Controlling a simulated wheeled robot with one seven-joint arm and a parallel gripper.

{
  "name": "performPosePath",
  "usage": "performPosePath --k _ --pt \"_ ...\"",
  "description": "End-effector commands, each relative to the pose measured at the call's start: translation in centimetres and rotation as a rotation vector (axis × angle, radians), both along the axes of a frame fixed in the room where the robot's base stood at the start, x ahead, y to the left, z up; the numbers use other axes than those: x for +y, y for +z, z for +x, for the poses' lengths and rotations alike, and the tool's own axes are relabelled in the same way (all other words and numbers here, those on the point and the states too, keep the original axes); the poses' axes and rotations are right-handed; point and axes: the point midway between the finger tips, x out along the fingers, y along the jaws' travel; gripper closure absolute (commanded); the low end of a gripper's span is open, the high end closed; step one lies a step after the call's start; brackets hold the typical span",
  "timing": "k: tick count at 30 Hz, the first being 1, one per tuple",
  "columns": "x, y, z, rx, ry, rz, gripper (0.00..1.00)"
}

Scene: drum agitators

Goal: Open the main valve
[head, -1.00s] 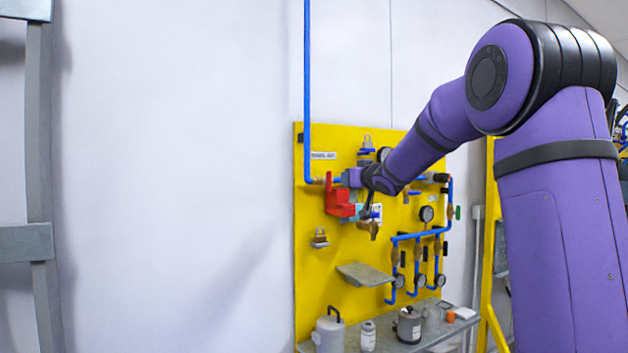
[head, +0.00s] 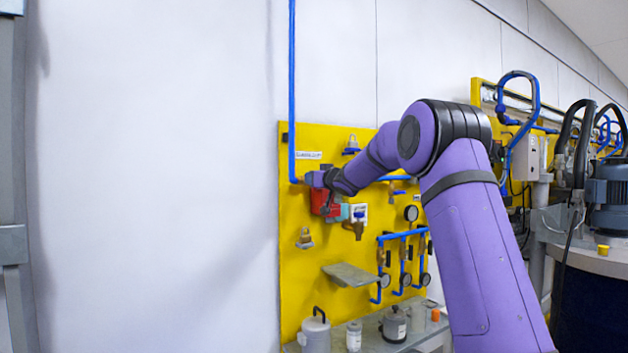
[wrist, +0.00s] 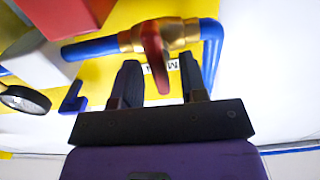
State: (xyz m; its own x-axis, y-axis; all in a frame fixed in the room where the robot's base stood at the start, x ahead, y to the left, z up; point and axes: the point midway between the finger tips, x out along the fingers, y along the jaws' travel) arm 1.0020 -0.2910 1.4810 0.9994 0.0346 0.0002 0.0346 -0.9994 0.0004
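The main valve shows in the wrist view as a brass body (wrist: 176,34) on a blue pipe, with a red lever handle (wrist: 154,55). My gripper (wrist: 158,80) is open, its two dark fingers apart. The red handle's end points into the gap between the fingers, nearer the left one; I cannot tell whether they touch. In the head view my gripper (head: 318,180) is at the upper left of the yellow panel (head: 295,255), beside the vertical blue pipe (head: 292,90). My arm hides the valve there.
A red block (head: 324,203) sits just below my gripper. Gauges (head: 411,213) and blue pipes are to the right. A small grey shelf (head: 350,275) juts out lower down, above a bench with canisters (head: 316,332). The white wall to the left is clear.

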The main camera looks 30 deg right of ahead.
Motion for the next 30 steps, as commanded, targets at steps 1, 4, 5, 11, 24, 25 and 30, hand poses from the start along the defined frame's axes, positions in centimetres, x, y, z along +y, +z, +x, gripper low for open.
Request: performPosePath --k 1,4,5,11,24,25,30 --pt "0.07 -0.04 0.42 0.000 0.001 0.000 0.61" --pt "0.08 -0.03 0.85 0.000 0.000 0.000 0.61" --pt "0.07 -0.03 0.91 0.000 0.000 0.000 0.61" --pt "0.06 -0.02 0.97 0.000 0.000 0.000 0.61" --pt "0.05 -0.01 0.93 0.000 -0.001 -0.003 1.00" --pt "0.06 -0.01 0.94 0.000 0.000 -0.005 1.00" --pt "0.10 -0.02 0.93 -0.001 0.000 -0.042 1.00"
